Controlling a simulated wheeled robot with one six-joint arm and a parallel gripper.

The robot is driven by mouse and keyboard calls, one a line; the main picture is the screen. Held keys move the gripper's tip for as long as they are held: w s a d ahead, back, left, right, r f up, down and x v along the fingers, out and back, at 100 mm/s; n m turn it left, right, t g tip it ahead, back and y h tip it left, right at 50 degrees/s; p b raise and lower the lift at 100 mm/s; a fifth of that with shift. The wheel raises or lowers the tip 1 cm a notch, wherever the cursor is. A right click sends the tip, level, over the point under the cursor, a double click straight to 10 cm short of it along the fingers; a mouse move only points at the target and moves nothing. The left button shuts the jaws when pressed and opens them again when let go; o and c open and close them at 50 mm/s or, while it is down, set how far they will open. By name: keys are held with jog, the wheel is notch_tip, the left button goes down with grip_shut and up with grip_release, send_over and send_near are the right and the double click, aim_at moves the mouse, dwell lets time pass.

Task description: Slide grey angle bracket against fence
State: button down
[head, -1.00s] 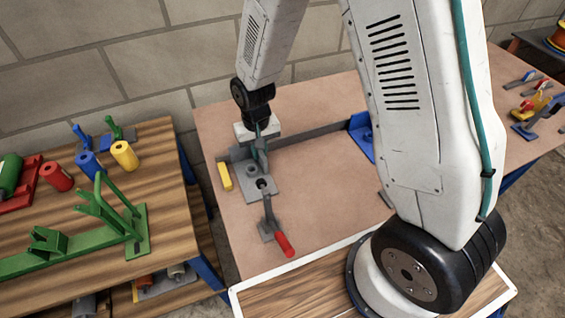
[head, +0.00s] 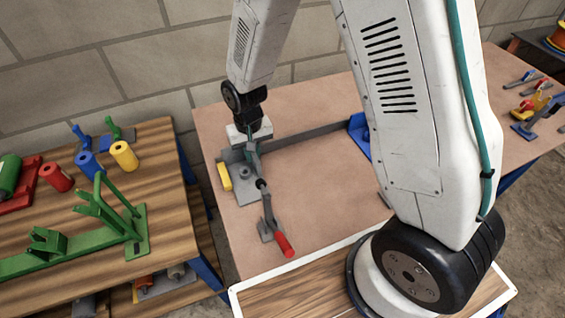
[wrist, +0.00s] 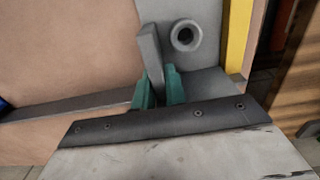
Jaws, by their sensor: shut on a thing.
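The grey angle bracket (head: 243,186) lies base down at the left of the brown table. Its base with a ringed hole (wrist: 205,50) and its upright flange (wrist: 149,50) show in the wrist view. My gripper (wrist: 159,82) has its teal fingers shut on the flange; in the head view it comes down from the back (head: 250,146). The grey fence (head: 315,135) runs along the back of the table and also shows in the wrist view (wrist: 75,105). The bracket's back edge is hidden by my gripper, so I cannot tell whether it touches the fence.
A yellow block (head: 225,177) stands at the bracket's left edge and appears to touch it. A grey toggle clamp with a red handle (head: 283,245) stands in front of the bracket. A blue block (head: 359,133) is at the fence's right end. The table between them is clear.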

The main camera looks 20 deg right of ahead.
jog(key=shift+w+a, duration=0.1)
jog(key=shift+w, duration=0.05)
jog(key=c, duration=1.4)
grip_release()
jog(key=shift+a, duration=0.1)
jog(key=shift+o, duration=0.2)
jog(key=shift+r, duration=4)
